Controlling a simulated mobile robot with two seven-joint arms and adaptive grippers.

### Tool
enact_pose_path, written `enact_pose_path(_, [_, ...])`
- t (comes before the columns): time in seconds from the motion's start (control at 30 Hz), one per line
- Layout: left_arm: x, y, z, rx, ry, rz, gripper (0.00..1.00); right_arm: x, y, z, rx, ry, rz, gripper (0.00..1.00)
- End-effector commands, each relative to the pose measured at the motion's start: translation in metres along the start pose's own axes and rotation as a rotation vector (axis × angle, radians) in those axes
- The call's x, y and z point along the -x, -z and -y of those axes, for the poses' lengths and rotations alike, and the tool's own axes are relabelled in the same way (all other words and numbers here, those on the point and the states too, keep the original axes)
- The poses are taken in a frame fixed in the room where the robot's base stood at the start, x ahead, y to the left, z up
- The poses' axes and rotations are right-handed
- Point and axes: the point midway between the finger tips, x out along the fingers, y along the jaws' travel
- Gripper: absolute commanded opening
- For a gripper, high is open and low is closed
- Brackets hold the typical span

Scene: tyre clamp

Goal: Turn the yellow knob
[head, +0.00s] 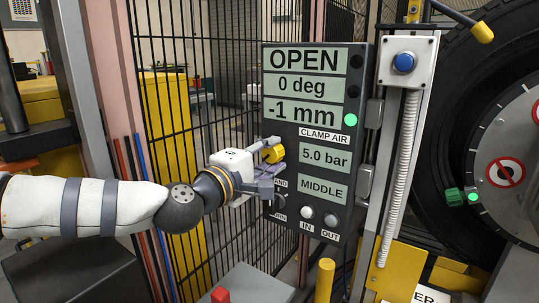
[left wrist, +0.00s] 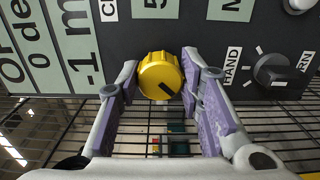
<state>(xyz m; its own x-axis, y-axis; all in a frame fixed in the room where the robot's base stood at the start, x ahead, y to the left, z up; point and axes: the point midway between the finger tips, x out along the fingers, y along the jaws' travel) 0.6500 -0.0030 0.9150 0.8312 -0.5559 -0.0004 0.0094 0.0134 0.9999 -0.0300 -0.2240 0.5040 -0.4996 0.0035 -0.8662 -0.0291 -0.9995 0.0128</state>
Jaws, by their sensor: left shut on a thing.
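The yellow knob (head: 273,153) is on the dark control panel (head: 352,92), beside the CLAMP AIR label and the 5.0 bar display. It also shows in the left wrist view (left wrist: 160,72), with a dark pointer line toward its lower right rim. My left gripper (head: 270,159) is at the panel, shut on the knob, with one purple-padded finger on each side of it. In the left wrist view the left gripper (left wrist: 160,76) partly hides the knob's sides. My right gripper is not in view.
A black selector switch (left wrist: 278,75) sits near the left gripper, partly hidden in the head view. IN and OUT buttons (head: 319,215) are below the displays. A blue button box (head: 404,62) and large tyre (head: 450,110) stand right. Black mesh fencing (head: 185,60) is behind.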

Motion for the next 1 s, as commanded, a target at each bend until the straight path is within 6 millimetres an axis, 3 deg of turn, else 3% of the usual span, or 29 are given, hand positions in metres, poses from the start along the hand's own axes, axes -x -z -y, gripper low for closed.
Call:
enact_pose_path(0.5, [0.000, 0.001, -0.001, -0.017, -0.002, -0.002, 0.06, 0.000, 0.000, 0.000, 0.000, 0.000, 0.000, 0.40])
enact_pose_path(0.53, [0.000, 0.001, -0.001, -0.017, -0.002, -0.002, 0.40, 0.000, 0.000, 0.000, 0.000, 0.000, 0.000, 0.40])
enact_pose_path(0.6, [0.000, 0.001, -0.001, -0.017, -0.002, -0.002, 0.54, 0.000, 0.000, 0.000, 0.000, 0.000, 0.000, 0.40])
enact_pose_path(0.87, [0.000, 0.000, 0.000, -0.017, -0.001, -0.001, 0.54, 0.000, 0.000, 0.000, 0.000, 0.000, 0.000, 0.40])
enact_pose_path(1.0, [0.015, 0.001, 0.000, -0.016, 0.000, -0.001, 0.54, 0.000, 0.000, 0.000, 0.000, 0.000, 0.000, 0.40])
